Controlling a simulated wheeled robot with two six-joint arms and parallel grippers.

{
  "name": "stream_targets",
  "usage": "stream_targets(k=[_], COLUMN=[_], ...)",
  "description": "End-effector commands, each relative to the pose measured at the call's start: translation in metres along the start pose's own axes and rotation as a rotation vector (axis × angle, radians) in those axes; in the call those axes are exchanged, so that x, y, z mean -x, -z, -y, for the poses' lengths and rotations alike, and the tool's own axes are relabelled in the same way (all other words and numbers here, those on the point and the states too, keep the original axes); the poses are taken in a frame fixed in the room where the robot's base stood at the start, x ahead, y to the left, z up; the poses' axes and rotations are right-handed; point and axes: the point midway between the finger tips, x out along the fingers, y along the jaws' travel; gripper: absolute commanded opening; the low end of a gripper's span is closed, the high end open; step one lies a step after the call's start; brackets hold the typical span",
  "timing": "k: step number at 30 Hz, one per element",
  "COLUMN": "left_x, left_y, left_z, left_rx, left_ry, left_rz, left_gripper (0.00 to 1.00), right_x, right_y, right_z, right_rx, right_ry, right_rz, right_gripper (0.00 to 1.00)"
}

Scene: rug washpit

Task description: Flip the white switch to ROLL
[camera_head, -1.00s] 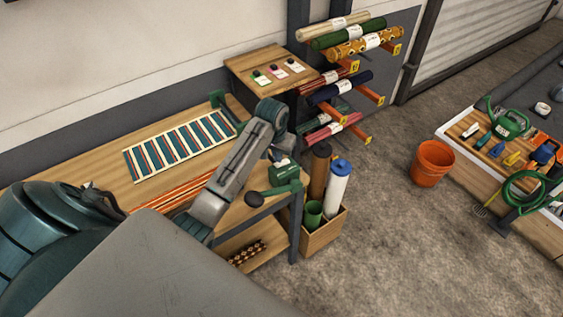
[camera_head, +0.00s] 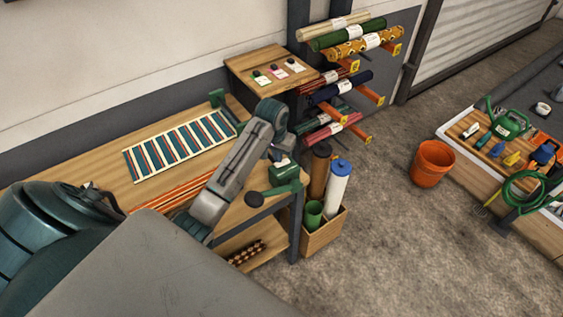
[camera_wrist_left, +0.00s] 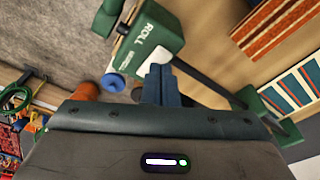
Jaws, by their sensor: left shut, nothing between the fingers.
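A green box (camera_head: 284,174) stands at the right end of the wooden workbench. In the left wrist view the box (camera_wrist_left: 158,40) carries the word ROLL. My left gripper (camera_head: 278,154) is just above and behind the box in the head view, partly hidden by my wrist. In the wrist view its dark fingers (camera_wrist_left: 160,80) are together and empty, close to the box. Contact cannot be told. My right gripper is not in view.
A striped rug piece (camera_head: 180,146) lies on the workbench (camera_head: 120,190). A wooden bin (camera_head: 322,236) with rolls stands beside the bench. An orange bucket (camera_head: 432,164) stands on open floor.

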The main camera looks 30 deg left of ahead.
Motion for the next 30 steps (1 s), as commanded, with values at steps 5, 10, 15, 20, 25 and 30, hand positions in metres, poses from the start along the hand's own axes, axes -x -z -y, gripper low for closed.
stream_targets(k=[5,10,15,20,25,30], left_x=[0.000,-0.002,-0.004,-0.006,-0.009,-0.012], left_y=[0.000,0.000,-0.001,-0.001,-0.001,-0.002], left_z=[0.000,0.000,0.000,0.000,0.000,0.000], left_rx=[0.000,0.000,0.000,0.000,0.000,0.000], left_ry=[0.000,0.000,0.000,0.000,0.000,0.000], left_rz=[0.000,0.000,0.000,0.000,0.000,0.001], left_gripper=[0.00,0.00,0.00,0.00,0.00,0.00], right_x=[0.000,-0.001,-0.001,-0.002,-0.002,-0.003], right_y=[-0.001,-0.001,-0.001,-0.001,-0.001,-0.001], right_z=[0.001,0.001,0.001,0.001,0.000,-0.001], right_rx=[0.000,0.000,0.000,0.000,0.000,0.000], right_ry=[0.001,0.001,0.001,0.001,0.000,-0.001], right_rz=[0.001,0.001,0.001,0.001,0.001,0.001], right_gripper=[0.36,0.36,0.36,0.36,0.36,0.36])
